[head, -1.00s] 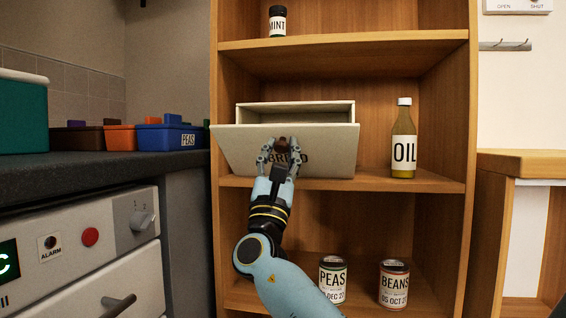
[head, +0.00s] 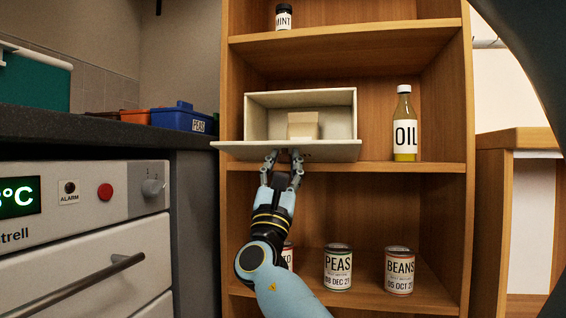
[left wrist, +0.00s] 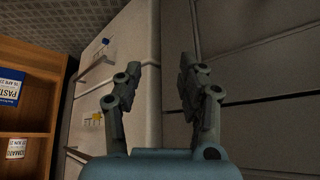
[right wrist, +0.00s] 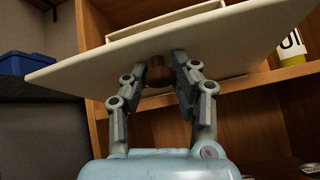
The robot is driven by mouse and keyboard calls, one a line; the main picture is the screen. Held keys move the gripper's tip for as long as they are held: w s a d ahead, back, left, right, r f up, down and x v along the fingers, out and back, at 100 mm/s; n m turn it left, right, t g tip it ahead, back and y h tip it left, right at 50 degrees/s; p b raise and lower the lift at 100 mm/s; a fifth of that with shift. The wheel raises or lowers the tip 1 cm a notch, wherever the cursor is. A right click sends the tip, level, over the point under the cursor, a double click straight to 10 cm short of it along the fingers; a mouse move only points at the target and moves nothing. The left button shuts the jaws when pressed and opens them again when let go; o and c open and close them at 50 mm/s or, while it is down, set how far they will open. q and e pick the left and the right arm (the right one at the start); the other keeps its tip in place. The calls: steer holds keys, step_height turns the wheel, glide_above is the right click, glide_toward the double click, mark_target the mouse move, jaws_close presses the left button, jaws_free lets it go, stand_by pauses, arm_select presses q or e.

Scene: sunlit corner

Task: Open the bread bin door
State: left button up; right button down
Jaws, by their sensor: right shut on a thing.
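The bread bin (head: 348,119) is a cream box on the middle shelf of the wooden unit. Its door (head: 235,149) is hinged down and lies nearly level, jutting out past the shelf front. A tan block-like item (head: 303,125) shows inside. My right gripper (head: 283,158) is at the door's outer face, below it. In the right wrist view its fingers (right wrist: 160,75) are shut on the brown door knob (right wrist: 158,72) under the door panel (right wrist: 220,30). My left gripper (left wrist: 155,80) shows only in the left wrist view, with its fingers apart and nothing between them.
An oil bottle (head: 404,125) stands right of the bin on the same shelf. Cans of peas (head: 338,268) and beans (head: 399,271) stand on the shelf below. The counter with the oven (head: 85,225) is at the left. A dark shape covers the upper right corner.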

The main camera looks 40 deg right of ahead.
arm_select(q)
steer(key=shift+w+f+t+b, duration=0.1)
steer(key=shift+f+t+b, duration=0.5)
steer(key=shift+f+t, duration=0.4)
arm_select(e)
steer(key=shift+w+d+f, duration=0.1)
steer(key=shift+w+f, duration=0.1)
steer(key=shift+f, duration=0.95)
steer(key=c, duration=1)
jaws_free()
steer(key=shift+d, duration=0.25)
arm_select(q)
steer(key=shift+w+d, duration=0.1)
arm_select(e)
steer(key=v, duration=1.2)
